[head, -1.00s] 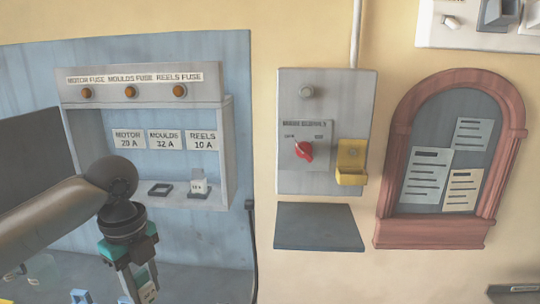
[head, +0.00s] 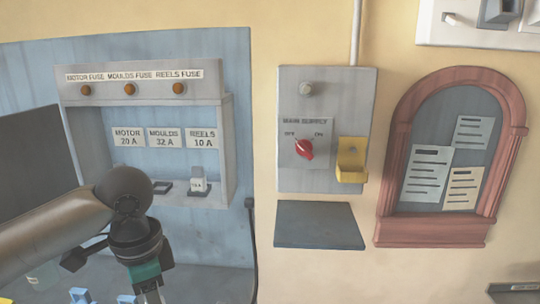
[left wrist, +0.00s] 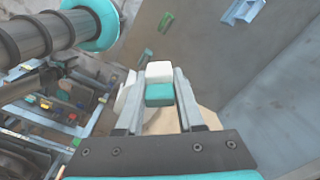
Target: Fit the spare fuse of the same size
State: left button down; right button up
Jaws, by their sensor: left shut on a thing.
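The fuse box (head: 228,130) hangs on the blue panel with labels MOTOR 20 A, MOULDS 32 A and REELS 10 A. A white fuse (head: 199,185) stands under REELS. A dark, empty-looking holder (head: 162,187) lies under MOULDS. My left arm hides the place under MOTOR. My left gripper (head: 152,293) is below the box, its tips cut off by the lower edge. In the left wrist view the gripper (left wrist: 158,82) is shut on a white-and-teal block (left wrist: 159,95), which looks like a fuse. Its rating cannot be read. My right gripper is not in view.
The main supply box (head: 345,100) with a red knob (head: 304,149) and a yellow bracket (head: 351,160) is on the wall to the right. A dark shelf (head: 318,226) is below it. Blue pieces (head: 80,295) show at the lower left. A notice board (head: 450,160) hangs farther right.

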pick_arm(q)
jog(key=s+d+n, duration=0.1)
jog(key=n, duration=0.3)
jog(key=s+d+n, duration=0.1)
jog(key=s+n, duration=0.1)
jog(key=n, duration=0.1)
jog(key=s+d+n, duration=0.1)
jog(key=n, duration=0.3)
jog(key=shift+s+f+n, duration=0.3)
jog(key=shift+s+f, duration=0.05)
dwell(1.3)
